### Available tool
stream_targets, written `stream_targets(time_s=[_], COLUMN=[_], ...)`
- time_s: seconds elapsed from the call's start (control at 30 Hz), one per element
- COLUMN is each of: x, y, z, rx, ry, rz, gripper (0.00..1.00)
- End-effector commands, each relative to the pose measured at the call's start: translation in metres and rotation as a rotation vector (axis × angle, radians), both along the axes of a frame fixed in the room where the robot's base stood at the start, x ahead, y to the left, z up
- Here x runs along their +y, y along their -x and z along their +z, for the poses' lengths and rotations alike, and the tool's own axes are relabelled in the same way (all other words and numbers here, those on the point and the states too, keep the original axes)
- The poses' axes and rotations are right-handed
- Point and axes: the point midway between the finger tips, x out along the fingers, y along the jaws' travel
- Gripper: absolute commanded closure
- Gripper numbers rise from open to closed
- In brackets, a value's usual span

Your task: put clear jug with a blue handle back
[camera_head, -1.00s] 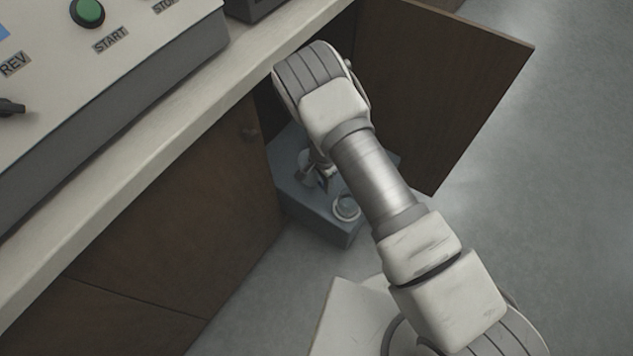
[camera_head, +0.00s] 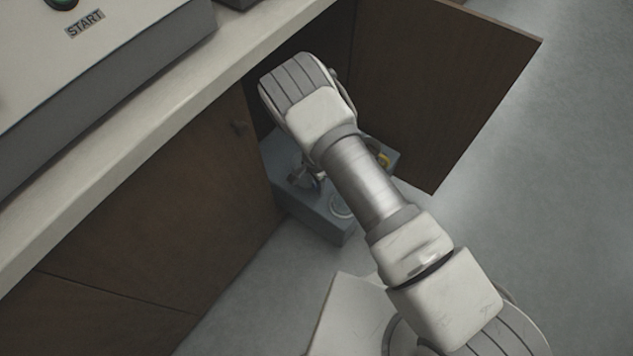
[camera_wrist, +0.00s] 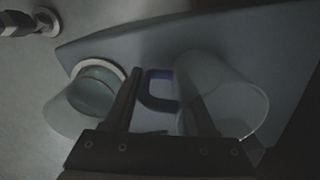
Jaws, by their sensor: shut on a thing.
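The clear jug (camera_wrist: 232,97) is at the right in the wrist view, with its blue handle (camera_wrist: 155,92) between my fingers. My gripper (camera_wrist: 162,100) is shut on that handle. The jug is over or on a blue-grey shelf surface (camera_wrist: 165,42); I cannot tell whether it touches it. In the head view my gripper (camera_head: 306,178) is low at the cabinet opening, partly covered by my arm, and the jug is mostly hidden there.
A clear round vessel with a pale rim (camera_wrist: 98,72) stands left of my fingers; a round rim (camera_head: 341,204) shows near the shelf's front. A yellow object (camera_head: 384,160) is at the shelf's right. The open cabinet door (camera_head: 440,95) stands at the right, the countertop (camera_head: 150,125) above.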

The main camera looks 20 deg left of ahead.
Motion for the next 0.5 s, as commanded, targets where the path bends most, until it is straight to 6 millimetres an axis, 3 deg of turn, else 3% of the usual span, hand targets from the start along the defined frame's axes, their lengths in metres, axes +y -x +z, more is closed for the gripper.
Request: stream_targets(time_s=[0.1,0.13,0.2,0.27,0.5], x=[0.0002,0.0001,0.0,-0.0001,-0.0001], y=[-0.0002,-0.0001,0.0,-0.0001,-0.0001], z=[-0.0046,-0.0029,-0.0027,-0.0027,-0.0027], rx=[-0.001,0.0,0.0,0.0,0.0], ry=[-0.001,0.0,0.0,0.0,0.0], rz=[-0.001,-0.001,-0.001,-0.001,0.0], gripper=[1.0,0.38,0.25,0.15,0.13])
